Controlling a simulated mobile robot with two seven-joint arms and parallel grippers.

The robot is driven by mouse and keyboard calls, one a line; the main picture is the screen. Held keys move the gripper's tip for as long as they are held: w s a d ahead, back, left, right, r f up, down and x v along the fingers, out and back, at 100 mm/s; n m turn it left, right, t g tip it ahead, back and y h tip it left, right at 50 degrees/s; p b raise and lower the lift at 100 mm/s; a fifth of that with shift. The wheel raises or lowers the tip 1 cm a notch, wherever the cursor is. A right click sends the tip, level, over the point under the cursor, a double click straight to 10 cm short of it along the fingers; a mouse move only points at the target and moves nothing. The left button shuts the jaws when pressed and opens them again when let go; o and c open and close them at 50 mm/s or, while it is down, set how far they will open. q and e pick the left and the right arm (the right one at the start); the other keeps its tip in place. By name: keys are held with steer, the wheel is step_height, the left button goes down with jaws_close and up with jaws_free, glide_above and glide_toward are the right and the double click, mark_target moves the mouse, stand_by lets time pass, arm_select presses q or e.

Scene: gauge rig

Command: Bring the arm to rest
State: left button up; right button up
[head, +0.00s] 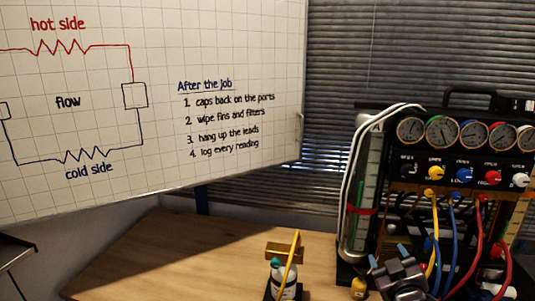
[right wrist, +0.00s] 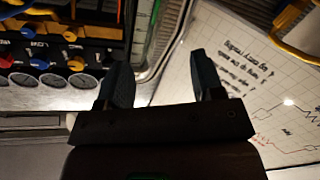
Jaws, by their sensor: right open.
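My right gripper (head: 389,257) is in the lower right of the head view, in front of the gauge rig (head: 455,155). In the right wrist view its two dark fingers (right wrist: 160,72) stand apart, and nothing shows between them. The rig and the whiteboard appear upside down beyond them. I cannot tell how far the fingers are from the rig's hoses. My left gripper is in neither view.
The rig has several gauges, coloured knobs and hanging yellow, blue and red hoses (head: 433,235). A small bottle with a yellow bracket (head: 284,270) stands on the wooden table (head: 190,255). A whiteboard (head: 150,100) is behind. The table's left part is clear.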

steer(key=s+f+m+g, duration=0.3)
steer(key=s+f+g, duration=0.3)
steer(key=s+f, duration=1.9)
steer(key=shift+s+f+m+y+b, duration=0.3)
steer(key=shift+s+f+y+b, duration=0.15)
steer(key=shift+s, duration=0.2)
